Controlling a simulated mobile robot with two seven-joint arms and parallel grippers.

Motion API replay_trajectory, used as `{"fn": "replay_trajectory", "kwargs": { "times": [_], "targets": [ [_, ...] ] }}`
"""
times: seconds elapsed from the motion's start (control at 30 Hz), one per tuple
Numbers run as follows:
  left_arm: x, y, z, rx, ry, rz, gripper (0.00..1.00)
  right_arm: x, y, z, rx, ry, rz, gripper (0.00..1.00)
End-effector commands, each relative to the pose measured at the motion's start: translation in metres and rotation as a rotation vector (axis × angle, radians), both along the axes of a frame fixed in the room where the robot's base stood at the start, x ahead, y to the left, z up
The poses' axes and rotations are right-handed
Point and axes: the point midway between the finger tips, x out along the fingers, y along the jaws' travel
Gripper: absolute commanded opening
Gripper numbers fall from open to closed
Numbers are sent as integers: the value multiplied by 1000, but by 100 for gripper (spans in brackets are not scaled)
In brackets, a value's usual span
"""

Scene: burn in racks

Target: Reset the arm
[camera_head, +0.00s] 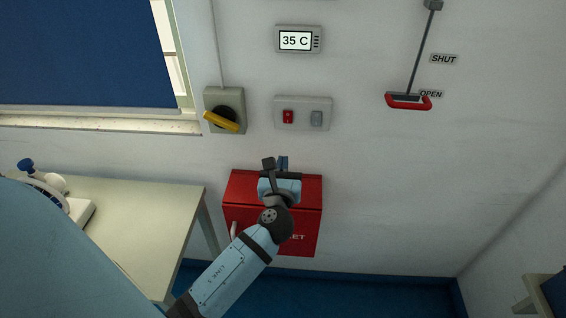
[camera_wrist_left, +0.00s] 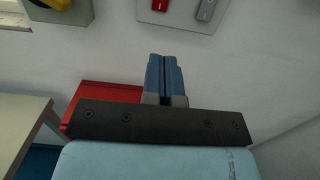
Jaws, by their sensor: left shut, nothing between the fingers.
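My left arm reaches up from the bottom of the head view. Its gripper (camera_head: 283,160) is in front of the wall, at the upper edge of the red box and below the switch panel. In the left wrist view the blue fingers of the left gripper (camera_wrist_left: 165,75) lie together, shut and empty. They point up toward the wall, below the red and grey switches. The fingers do not appear to touch anything. My right gripper is not in view.
A red wall box (camera_head: 303,215) is partly hidden behind my arm. Above are a switch panel (camera_head: 302,114), a yellow-handled rotary switch (camera_head: 222,120) and a 35 C display (camera_head: 297,40). A red-handled lever (camera_head: 408,101) is right. A table (camera_head: 150,215) stands left.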

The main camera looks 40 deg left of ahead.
Motion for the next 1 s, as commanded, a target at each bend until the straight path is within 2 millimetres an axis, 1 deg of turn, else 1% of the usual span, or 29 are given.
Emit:
{"fn": "replay_trajectory", "kwargs": {
  "times": [0.33,0.4,0.47,0.57,0.6,0.67,0.7,0.77,0.8,0.87,0.9,1.0],
  "targets": [
    [0,0,-1,-9,-1,-3,0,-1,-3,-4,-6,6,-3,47],
    [-2,-2,-8,-60,-6,-20,0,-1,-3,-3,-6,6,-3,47],
    [-6,-7,-20,-163,-17,-50,0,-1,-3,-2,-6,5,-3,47],
    [-19,-21,-53,-470,-49,-115,0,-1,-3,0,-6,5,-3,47],
    [-28,-28,-70,-634,-63,-137,0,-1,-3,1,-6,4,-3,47],
    [-42,-42,-95,-905,-86,-152,0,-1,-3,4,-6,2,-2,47],
    [-53,-51,-110,-1091,-100,-146,0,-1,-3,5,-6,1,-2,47],
    [-72,-65,-132,-1370,-123,-114,0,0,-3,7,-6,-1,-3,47],
    [-84,-74,-145,-1557,-140,-78,0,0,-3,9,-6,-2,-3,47],
    [-105,-88,-162,-1829,-165,3,0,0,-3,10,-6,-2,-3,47],
    [-119,-96,-172,-2000,-186,71,0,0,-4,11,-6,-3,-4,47],
    [-150,-115,-191,-2367,-245,269,0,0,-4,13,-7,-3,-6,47]
  ]
}}
